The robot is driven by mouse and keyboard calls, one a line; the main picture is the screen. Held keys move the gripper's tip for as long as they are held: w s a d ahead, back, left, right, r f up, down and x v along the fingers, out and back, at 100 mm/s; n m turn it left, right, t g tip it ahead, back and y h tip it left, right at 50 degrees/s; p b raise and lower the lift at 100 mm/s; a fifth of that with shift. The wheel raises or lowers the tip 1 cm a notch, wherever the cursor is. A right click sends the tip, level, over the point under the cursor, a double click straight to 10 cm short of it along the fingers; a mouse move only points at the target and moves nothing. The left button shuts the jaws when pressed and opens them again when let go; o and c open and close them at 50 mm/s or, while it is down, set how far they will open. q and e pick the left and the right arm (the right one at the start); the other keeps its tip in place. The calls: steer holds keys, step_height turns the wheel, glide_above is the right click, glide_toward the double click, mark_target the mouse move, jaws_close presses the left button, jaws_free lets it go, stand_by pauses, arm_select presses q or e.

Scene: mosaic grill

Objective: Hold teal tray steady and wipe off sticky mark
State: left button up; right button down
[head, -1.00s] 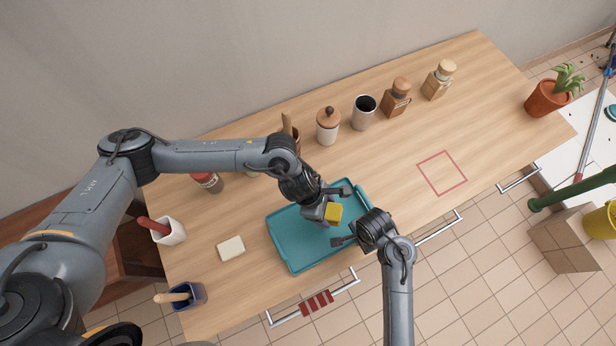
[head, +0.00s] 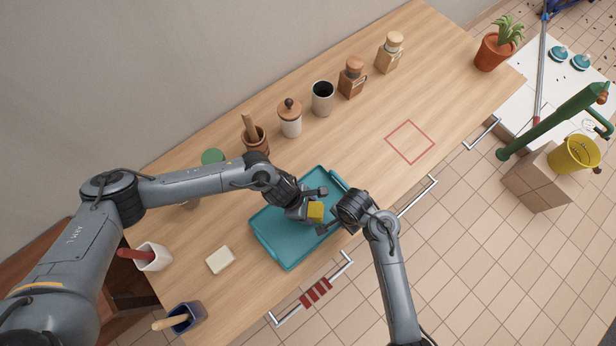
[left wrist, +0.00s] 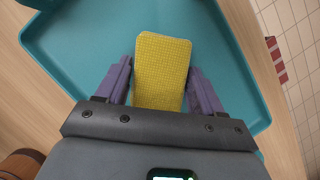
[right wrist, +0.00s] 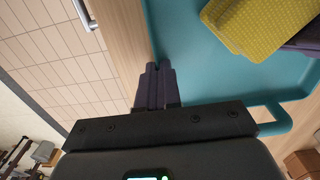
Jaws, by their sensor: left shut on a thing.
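The teal tray (head: 278,250) lies flat near the table's front edge. It also shows in the left wrist view (left wrist: 75,45) and right wrist view (right wrist: 185,35). My left gripper (head: 312,207) is shut on a yellow sponge (head: 316,211), low over the tray; the sponge stands out between the purple fingers in the left wrist view (left wrist: 162,70). Whether it touches the tray is unclear. My right gripper (right wrist: 160,68) has its fingers close together astride the tray's front rim, apparently pinching it. No sticky mark is visible; the sponge and arms hide part of the tray.
A pale block (head: 220,260) lies left of the tray. A white holder (head: 153,258) and a blue holder (head: 187,318) stand further left. Several jars and a dark-mouthed cup (head: 322,98) line the back. The red square outline (head: 410,142) at right is clear.

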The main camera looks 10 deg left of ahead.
mark_target(317, 202)
arm_select(q)
steer(key=shift+w+d, duration=0.2)
steer(key=shift+w, duration=0.05)
steer(key=shift+c, duration=0.5)
steer(key=shift+w+d+f, duration=0.25)
steer(key=shift+w+d, duration=0.7)
steer(key=shift+w, duration=0.25)
steer(key=shift+s+a+r, duration=0.15)
steer(key=shift+s+a, duration=1.1)
steer(key=shift+s, duration=0.25)
steer(key=shift+r, duration=3.8)
steer(key=shift+s+a+r, duration=0.1)
steer(key=shift+s+a, duration=0.05)
steer(key=shift+a, duration=0.05)
